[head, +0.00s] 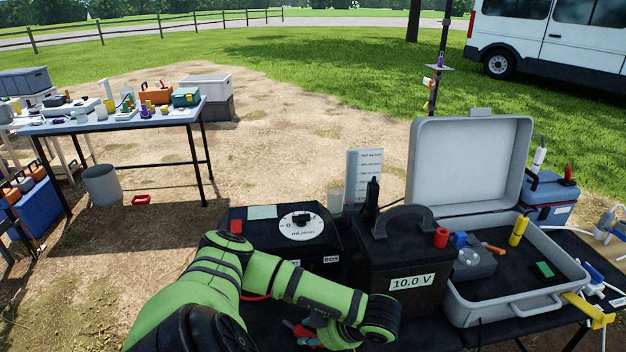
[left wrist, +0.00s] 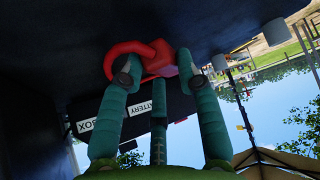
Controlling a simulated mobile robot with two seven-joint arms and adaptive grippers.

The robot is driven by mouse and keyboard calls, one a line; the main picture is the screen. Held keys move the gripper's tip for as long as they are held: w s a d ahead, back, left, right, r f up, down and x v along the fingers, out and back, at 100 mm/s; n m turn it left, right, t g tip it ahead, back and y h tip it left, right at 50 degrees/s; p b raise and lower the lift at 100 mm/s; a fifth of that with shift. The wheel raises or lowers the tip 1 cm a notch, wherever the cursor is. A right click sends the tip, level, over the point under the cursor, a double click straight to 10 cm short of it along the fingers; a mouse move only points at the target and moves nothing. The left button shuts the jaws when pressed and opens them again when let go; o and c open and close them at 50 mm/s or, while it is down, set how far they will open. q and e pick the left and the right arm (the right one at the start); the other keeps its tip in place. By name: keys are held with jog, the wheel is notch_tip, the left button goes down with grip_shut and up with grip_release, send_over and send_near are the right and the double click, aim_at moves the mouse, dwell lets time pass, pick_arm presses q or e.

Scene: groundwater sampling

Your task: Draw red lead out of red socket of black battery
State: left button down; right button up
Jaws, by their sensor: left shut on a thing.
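The black battery (head: 408,262) with a 10.0 V label stands on the black table. Its red socket (head: 441,238) is a short red cylinder on top at the right; no lead shows in it. My left gripper (head: 308,334) is low, in front and to the left of the battery, partly hidden by my own arm. In the left wrist view its fingers (left wrist: 154,68) are shut on the thick red end of the red lead (left wrist: 128,48). The thin red cable also shows beside the control box (head: 256,297). My right gripper is not in view.
The black control box (head: 265,250) with a white dial stands left of the battery. An open grey case (head: 515,302) stands to the right, holding small parts. A black upright plug (head: 373,194) stands on the battery. A blue cooler (head: 549,196) is behind the case.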

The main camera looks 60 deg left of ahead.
pick_arm(q)
jog(key=shift+f+b, duration=0.55)
jog(key=shift+f, duration=0.1)
dwell(0.3)
jog(key=shift+s+d+f+b, duration=0.2)
jog(key=shift+d+f+b, duration=0.05)
jog(key=shift+f+b, duration=0.15)
jog(key=shift+s+d+f, duration=0.15)
jog(key=shift+f, duration=0.05)
jog(key=c, duration=0.8)
grip_release()
jog(key=shift+w+a+f, duration=0.25)
jog(key=shift+a+f, duration=0.05)
jog(key=shift+a, duration=0.05)
jog(key=shift+r, duration=0.2)
jog(key=shift+r, duration=0.1)
